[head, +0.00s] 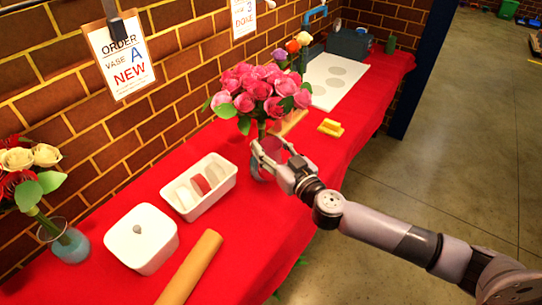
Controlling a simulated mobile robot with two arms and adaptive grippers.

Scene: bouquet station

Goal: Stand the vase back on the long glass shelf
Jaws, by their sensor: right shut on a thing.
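My right gripper (268,156) reaches in from the lower right and is shut on a glass vase (262,174) at the middle of the red-covered table. The vase is mostly hidden by the fingers. A full bunch of pink roses (258,92) with green leaves rises above it. The vase looks about upright; I cannot tell whether its base touches the cloth. A second, bluish glass vase (70,245) with cream and red flowers stands at the left edge. I cannot make out a long glass shelf. My left gripper is not in view.
Near the held vase are a white tray (224,186) with small items and a yellow block (331,127). A lidded white box (140,238) and brown paper roll (190,266) lie nearer. A white board with grey circles (332,82) lies farther back. A brick wall borders the table (335,150).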

